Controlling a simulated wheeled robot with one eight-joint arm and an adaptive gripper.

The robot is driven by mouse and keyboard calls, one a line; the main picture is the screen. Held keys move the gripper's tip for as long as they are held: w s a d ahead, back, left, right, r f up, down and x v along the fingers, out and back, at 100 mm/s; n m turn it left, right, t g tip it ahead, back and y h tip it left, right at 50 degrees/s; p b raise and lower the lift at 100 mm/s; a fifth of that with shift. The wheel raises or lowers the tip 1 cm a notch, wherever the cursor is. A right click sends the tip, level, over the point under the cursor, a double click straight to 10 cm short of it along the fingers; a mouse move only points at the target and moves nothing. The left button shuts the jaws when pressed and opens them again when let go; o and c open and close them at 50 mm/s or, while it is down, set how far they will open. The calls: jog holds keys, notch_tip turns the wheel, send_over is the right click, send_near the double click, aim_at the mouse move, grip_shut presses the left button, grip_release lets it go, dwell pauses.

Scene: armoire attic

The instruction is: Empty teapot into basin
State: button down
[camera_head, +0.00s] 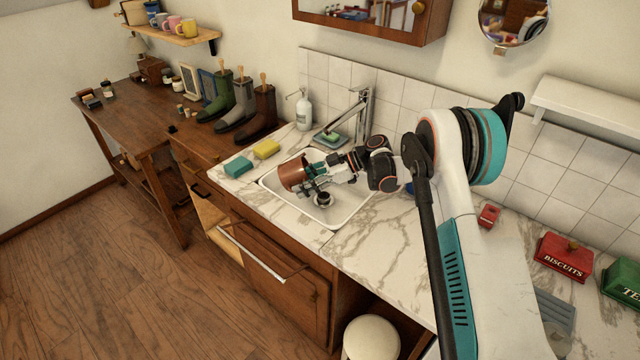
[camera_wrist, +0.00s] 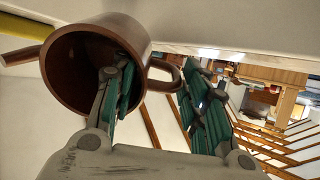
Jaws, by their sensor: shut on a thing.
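The brown teapot (camera_head: 291,173) is tipped on its side above the left part of the white basin (camera_head: 347,208). In the wrist view the teapot (camera_wrist: 128,32) shows its dark open mouth towards the camera, with the spout at left and the handle loop (camera_wrist: 172,72) at right. My gripper (camera_head: 312,180) is at the teapot's right side, over the basin. In the wrist view my gripper (camera_wrist: 157,76) has one finger across the mouth and the other beyond the handle, with the handle between them. Exact contact and any contents are hidden.
A teal sponge (camera_head: 238,166) and a yellow sponge (camera_head: 266,149) lie left of the basin. The faucet (camera_head: 358,108) and a soap bottle (camera_head: 303,110) stand behind it. Boots (camera_head: 262,112) stand farther left. A red biscuit tin (camera_head: 562,254) is at right. The marble counter front (camera_head: 375,255) is clear.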

jog(key=shift+d+r+y+b, duration=0.1)
jog(key=shift+d+y+b, duration=0.2)
jog(key=shift+y+b, duration=0.6)
jog(key=shift+w+d+r+b, duration=0.1)
jog(key=shift+d+r+b, duration=0.2)
jog(key=shift+b, duration=0.4)
jog(key=shift+d+y+b, duration=0.45)
jog(key=shift+y+b, duration=0.05)
jog(key=shift+b, duration=0.15)
jog(key=shift+d+r+g+y+b, duration=0.15)
jog(key=shift+d+g+y+b, duration=0.15)
jog(key=shift+y+b, duration=0.8)
